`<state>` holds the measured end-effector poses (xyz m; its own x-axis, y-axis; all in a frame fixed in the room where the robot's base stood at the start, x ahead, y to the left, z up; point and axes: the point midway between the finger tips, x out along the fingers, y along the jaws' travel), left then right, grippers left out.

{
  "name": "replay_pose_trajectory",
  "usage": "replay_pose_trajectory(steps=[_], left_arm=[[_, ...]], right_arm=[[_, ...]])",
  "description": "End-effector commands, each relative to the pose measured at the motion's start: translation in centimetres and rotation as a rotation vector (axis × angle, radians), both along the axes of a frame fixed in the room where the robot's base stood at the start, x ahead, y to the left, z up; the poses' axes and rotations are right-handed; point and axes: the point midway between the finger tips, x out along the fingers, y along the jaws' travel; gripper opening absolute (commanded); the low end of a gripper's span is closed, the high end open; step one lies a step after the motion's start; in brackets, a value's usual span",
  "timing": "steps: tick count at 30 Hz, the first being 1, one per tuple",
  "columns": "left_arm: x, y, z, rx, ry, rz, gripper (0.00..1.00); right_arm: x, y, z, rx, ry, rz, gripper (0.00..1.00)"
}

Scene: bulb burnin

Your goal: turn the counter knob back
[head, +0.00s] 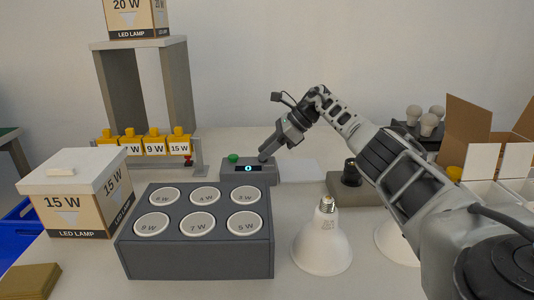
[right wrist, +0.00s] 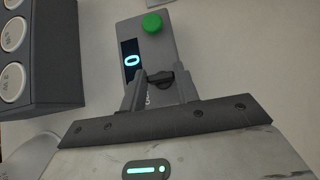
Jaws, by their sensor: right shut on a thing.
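The counter (head: 240,178) is a grey box at the back middle of the table, with a green button (head: 233,158) and a display reading 0 (head: 248,168). In the right wrist view the counter (right wrist: 160,50) shows from above, with the lit 0 (right wrist: 131,61) and the green button (right wrist: 152,22). Its dark knob (right wrist: 161,80) sits between the fingers of my right gripper (right wrist: 162,84), which is shut on it. In the head view my right gripper (head: 265,156) reaches the counter's right end and hides the knob. My left gripper is not in view.
A dark rack (head: 195,262) with several labelled round wells stands in front of the counter. A white lamp (head: 321,245) stands right of it. A 15 W box (head: 75,200) is at the left. A dark socket on a grey base (head: 342,187) stands right, near my arm.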

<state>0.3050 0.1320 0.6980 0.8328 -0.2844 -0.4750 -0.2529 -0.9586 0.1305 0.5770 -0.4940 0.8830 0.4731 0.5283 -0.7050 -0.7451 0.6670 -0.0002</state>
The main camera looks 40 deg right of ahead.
Motion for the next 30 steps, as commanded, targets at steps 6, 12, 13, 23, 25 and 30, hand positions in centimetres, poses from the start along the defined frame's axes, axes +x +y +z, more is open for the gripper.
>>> replay_pose_trajectory(steps=[6, 12, 13, 23, 25, 30], left_arm=[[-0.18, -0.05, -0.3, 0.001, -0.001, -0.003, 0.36], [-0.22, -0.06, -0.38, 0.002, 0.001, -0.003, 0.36], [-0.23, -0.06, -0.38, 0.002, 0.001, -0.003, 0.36], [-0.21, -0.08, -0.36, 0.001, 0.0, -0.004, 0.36], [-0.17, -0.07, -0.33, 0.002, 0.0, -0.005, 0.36], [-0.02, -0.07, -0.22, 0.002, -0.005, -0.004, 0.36]], right_arm=[[-0.02, -0.06, -0.21, -0.003, 0.006, 0.035, 0.08], [-0.07, -0.11, -0.2, -0.004, 0.006, 0.046, 0.08], [-0.07, -0.11, -0.2, -0.004, 0.006, 0.047, 0.08], [-0.09, -0.12, -0.25, -0.005, 0.007, 0.047, 0.42], [-0.08, -0.12, -0.23, -0.005, 0.006, 0.047, 0.53], [-0.03, -0.09, -0.15, -0.003, 0.004, 0.045, 0.53]])
